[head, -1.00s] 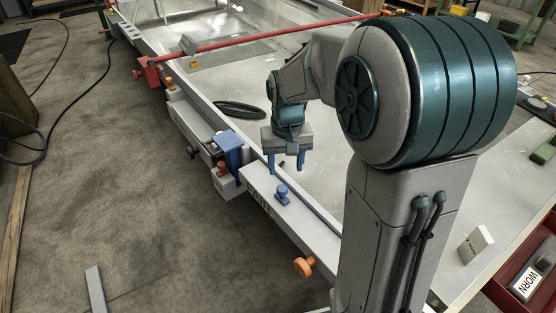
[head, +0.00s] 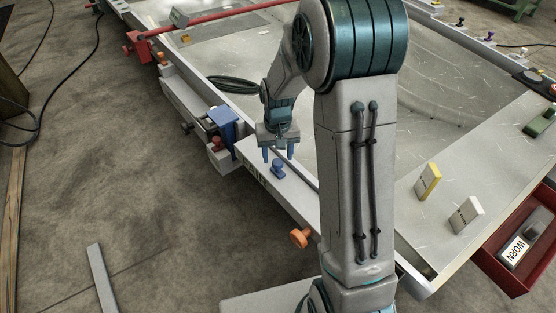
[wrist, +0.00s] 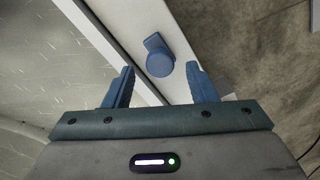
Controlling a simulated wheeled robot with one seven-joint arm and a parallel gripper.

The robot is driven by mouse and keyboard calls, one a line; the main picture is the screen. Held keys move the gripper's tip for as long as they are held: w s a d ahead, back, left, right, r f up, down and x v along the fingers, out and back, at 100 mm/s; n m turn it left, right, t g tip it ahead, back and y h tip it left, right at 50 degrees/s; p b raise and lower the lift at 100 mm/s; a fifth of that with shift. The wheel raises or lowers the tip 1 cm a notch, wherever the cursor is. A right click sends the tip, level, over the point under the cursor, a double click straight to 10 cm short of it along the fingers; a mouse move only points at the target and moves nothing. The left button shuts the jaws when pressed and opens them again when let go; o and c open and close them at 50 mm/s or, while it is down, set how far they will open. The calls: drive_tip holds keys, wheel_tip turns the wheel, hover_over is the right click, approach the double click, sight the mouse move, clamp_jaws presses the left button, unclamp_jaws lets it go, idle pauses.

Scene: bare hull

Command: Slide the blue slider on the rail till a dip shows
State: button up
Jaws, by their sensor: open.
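A small blue knob with a flat tab (head: 278,168) stands on the pale ledge along the hull's near side (head: 291,195). It also shows in the wrist view (wrist: 160,60), between and just beyond my fingertips. A larger blue block (head: 224,120) sits farther along the same side, left of the knob; it may be another part of the rail fittings. My gripper (head: 278,154) is open and empty, pointing down above the knob, with its blue fingers apart. I cannot tell from these views how much height separates fingers and knob. No dip is visible.
An orange knob (head: 300,238) sticks out from the ledge's outer side. A red bar (head: 230,14) crosses the hull at the back. A black cable coil (head: 231,85) lies inside. Yellow (head: 428,182) and white (head: 466,215) blocks stand at right, near a red tray (head: 512,250).

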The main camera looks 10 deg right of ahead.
drive_tip(key=shift+f, duration=1.1)
